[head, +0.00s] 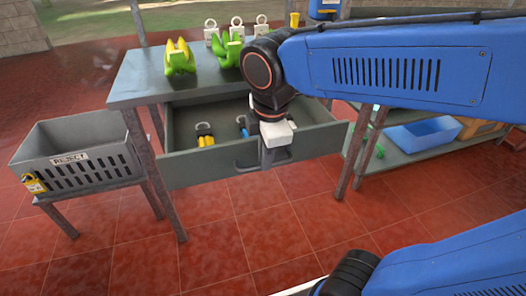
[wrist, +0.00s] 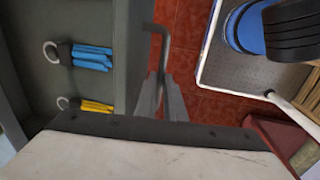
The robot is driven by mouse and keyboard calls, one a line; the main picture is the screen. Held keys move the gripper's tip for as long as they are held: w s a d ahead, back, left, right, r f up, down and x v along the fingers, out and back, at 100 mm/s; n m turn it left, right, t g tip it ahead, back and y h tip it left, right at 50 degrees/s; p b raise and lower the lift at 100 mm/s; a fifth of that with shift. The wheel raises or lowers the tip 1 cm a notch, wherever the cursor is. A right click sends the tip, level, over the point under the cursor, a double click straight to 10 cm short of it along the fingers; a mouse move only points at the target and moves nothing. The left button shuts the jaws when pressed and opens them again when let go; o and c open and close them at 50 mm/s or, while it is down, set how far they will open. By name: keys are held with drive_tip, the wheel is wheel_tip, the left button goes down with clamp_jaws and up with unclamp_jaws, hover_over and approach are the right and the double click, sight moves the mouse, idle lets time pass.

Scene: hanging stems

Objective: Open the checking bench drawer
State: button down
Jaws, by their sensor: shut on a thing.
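The checking bench (head: 135,85) stands in the middle of the head view. Its grey drawer (head: 205,165) is pulled well out, its inside open to view from above. My gripper (head: 266,157) is at the middle of the drawer front, shut on the dark drawer handle (head: 244,163). In the wrist view my gripper's fingers (wrist: 163,98) close around the handle (wrist: 160,28), beside the drawer front (wrist: 131,60). Part of the handle is hidden by the fingers.
The drawer holds a yellow bundle (wrist: 96,106) and a blue bundle (wrist: 92,57), each with a ring. A grey crate (head: 75,150) stands left. A blue tray (head: 422,134) is on a lower shelf at right. Red tiled floor lies in front.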

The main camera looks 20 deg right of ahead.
drive_tip(key=c, duration=1.8)
unclamp_jaws()
drive_tip(key=shift+c, duration=0.2)
drive_tip(key=s+r, duration=0.3)
drive_tip(key=r, duration=1.4)
drive_tip(key=shift+s+r, duration=0.1)
drive_tip(key=s+d+f+m+t, duration=0.1)
drive_tip(key=d+f+m, duration=0.5)
drive_tip(key=f+m, duration=0.3)
drive_tip(key=s+d+f+m+t, duration=0.1)
drive_tip(key=s+d+f+m, duration=0.1)
drive_tip(key=d+f+m, duration=0.5)
wheel_tip(320, 180, down, 6)
drive_tip(key=shift+s+d+r+m+t, duration=0.2)
drive_tip(key=shift+r+m+t, duration=0.1)
drive_tip(key=shift+m, duration=0.6)
